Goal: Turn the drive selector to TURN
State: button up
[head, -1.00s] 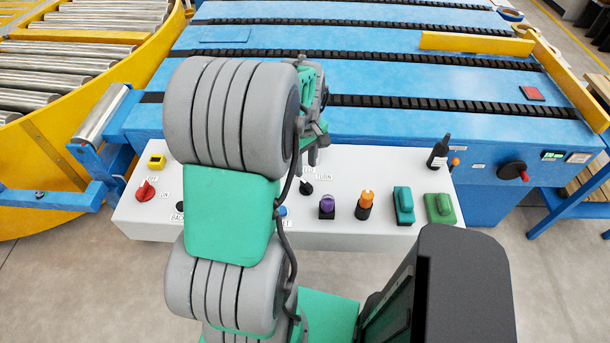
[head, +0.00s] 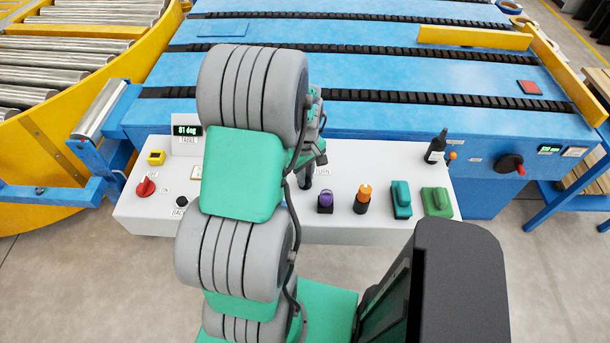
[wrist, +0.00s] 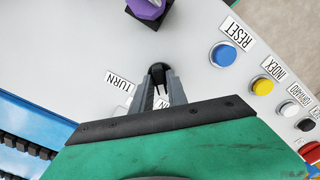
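The drive selector is a small black knob (wrist: 158,72) on the white control panel, between my grey fingertips in the wrist view. My gripper (wrist: 160,85) points down at it, one finger on each side; I cannot tell whether they touch or grip it. A TURN label (wrist: 122,82) lies beside the knob, and another label is partly hidden under the fingers. In the head view my gripper (head: 307,180) is over the panel and my arm hides most of the selector. Which way the knob points is unclear.
A purple knob (head: 325,202), an orange knob (head: 363,199) and green switches (head: 401,199) stand to the right. A red knob (head: 146,187) and a display reading 81 deg (head: 187,130) are left. A blue RESET button (wrist: 223,54) and a dark bottle (head: 436,149) are also on the panel.

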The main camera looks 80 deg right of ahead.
grip_shut()
jog(key=shift+m, duration=0.4)
jog(key=m+b, duration=0.1)
jog(key=m, duration=0.2)
jog(key=m+b, duration=0.1)
jog(key=m, duration=0.4)
jog(key=m+b, duration=0.1)
jog(key=m, duration=0.3)
jog(key=shift+m, duration=0.3)
jog(key=m+b, duration=0.1)
jog(key=m, duration=0.3)
jog(key=shift+m, duration=0.3)
jog(key=shift+r, duration=0.1)
